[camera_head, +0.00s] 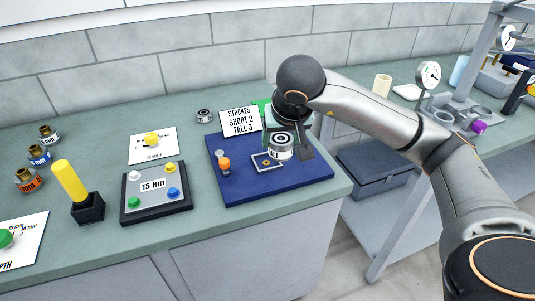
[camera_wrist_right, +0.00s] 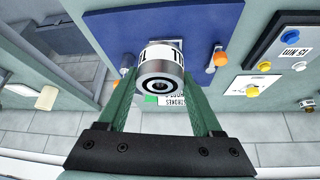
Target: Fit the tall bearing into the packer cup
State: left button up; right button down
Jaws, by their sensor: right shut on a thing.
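The tall bearing (camera_head: 281,151) is a short metal cylinder with a white band and dark letters, of which "ALL" can be read. My right gripper (camera_head: 286,143) is shut on it, over the right part of the blue board. In the right wrist view the bearing (camera_wrist_right: 161,72) sits between the green fingers (camera_wrist_right: 162,85), its ringed end face towards the camera. I cannot tell whether it touches anything below. I cannot make out the packer cup; the bearing and gripper hide part of the board. My left gripper is not in view.
The blue board (camera_head: 240,188) carries a small grey plate (camera_head: 259,167) and an orange knob (camera_head: 225,164). A "STROKES" sign (camera_head: 240,121) stands behind. A loose metal ring (camera_head: 204,115) lies at the back. A button box (camera_head: 155,205) and yellow post (camera_head: 70,181) stand left.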

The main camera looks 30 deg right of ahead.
jog(key=w+f, duration=0.2)
jog(key=w, duration=0.1)
jog(key=w+d+f, duration=0.1)
jog(key=w+f, duration=0.2)
jog(key=w+d+f+p, duration=0.1)
jog(key=w+f, duration=0.1)
jog(key=w, duration=0.1)
jog(key=shift+d+f, duration=0.15)
jog(key=shift+w+f, duration=0.2)
notch_tip(320, 180, down, 3)
jog(key=shift+w+d+f+p, duration=0.1)
jog(key=shift+w+f+p, duration=0.05)
jog(key=shift+p, duration=0.3)
